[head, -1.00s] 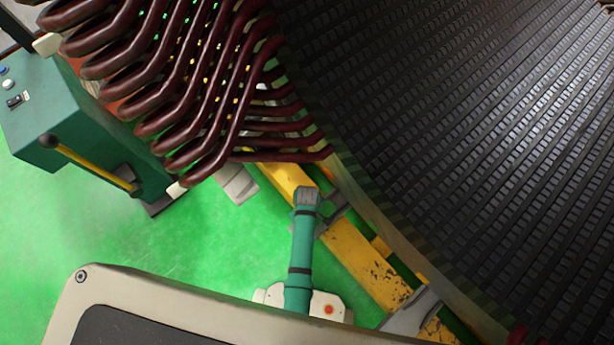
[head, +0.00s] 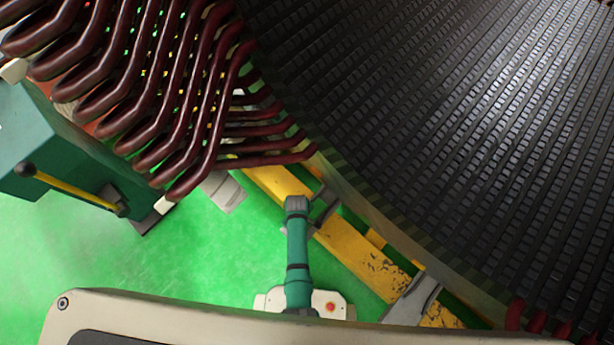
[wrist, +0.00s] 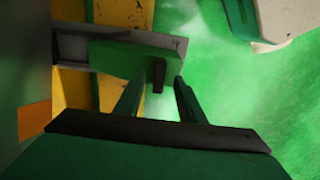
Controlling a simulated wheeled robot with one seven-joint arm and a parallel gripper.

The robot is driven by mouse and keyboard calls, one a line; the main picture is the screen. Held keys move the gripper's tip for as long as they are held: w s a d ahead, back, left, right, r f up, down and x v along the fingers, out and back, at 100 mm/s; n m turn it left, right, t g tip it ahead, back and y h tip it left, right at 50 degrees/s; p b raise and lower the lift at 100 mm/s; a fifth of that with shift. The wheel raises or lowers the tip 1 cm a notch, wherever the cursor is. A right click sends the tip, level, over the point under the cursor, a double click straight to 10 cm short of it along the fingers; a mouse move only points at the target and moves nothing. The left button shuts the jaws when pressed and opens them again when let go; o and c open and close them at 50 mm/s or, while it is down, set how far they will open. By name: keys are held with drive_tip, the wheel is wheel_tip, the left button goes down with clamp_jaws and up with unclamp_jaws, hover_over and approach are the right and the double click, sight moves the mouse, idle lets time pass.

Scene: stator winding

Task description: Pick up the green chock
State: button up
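The green chock (wrist: 115,58) is a green block in the wrist view. It lies on a grey plate or bracket (wrist: 70,48) that crosses a yellow beam (wrist: 75,90). My gripper (wrist: 160,90) reaches up from the bottom of the wrist view. Its two green fingers stand apart, with their tips at the near right end of the chock. A small dark piece (wrist: 158,76) shows between the tips. I cannot tell whether the fingers touch the chock. In the head view I cannot make out the chock or the fingers.
The large dark stator core (head: 430,120) fills the upper right, and dark red coils (head: 190,100) hang at upper left. A green cabinet with a yellow lever (head: 75,192) stands at left. The yellow rail (head: 355,255) runs beside the core. The green floor (head: 180,250) is clear at lower left.

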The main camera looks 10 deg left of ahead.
drive_tip(key=shift+f, duration=1.55)
drive_tip(key=shift+w, duration=0.1)
clamp_jaws()
drive_tip(key=shift+r, duration=0.15)
